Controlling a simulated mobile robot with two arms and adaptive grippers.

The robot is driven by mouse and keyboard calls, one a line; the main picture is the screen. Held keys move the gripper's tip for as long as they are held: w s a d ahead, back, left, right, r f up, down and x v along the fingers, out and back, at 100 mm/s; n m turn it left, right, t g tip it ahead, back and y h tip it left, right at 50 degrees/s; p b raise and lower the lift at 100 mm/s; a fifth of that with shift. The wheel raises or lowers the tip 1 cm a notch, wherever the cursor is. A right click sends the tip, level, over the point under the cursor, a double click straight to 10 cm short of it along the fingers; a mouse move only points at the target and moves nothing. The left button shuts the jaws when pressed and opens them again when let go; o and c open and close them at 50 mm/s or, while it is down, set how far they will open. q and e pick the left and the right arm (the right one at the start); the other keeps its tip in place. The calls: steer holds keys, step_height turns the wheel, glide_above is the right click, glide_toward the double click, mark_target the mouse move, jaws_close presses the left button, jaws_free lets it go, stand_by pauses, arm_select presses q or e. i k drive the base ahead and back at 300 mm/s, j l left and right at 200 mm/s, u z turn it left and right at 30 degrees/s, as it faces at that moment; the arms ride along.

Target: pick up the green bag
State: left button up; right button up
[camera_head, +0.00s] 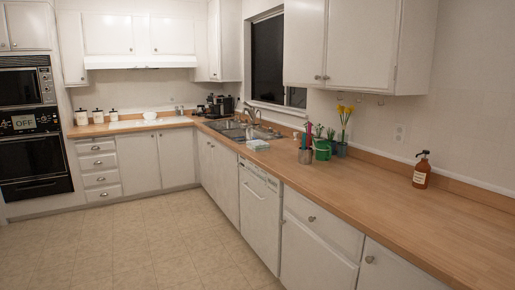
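A small green object (322,149) stands on the wooden counter near the wall, right of the sink. It is the only clearly green container-like thing, but it is too small to tell whether it is a bag or a pot. Neither of my grippers is in view.
The wooden counter (400,205) is clear toward the front right. A brown pump bottle (421,171) stands near the wall. A plant with yellow flowers (344,120) stands right of the green object. The sink (235,130) is further back. The tiled floor (140,240) is open.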

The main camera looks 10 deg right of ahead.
mark_target(259, 145)
steer(key=i+u, duration=0.1)
steer(key=i, duration=0.3)
steer(key=i+j, duration=0.1)
steer(key=i, duration=3.75)
steer(key=z, duration=0.05)
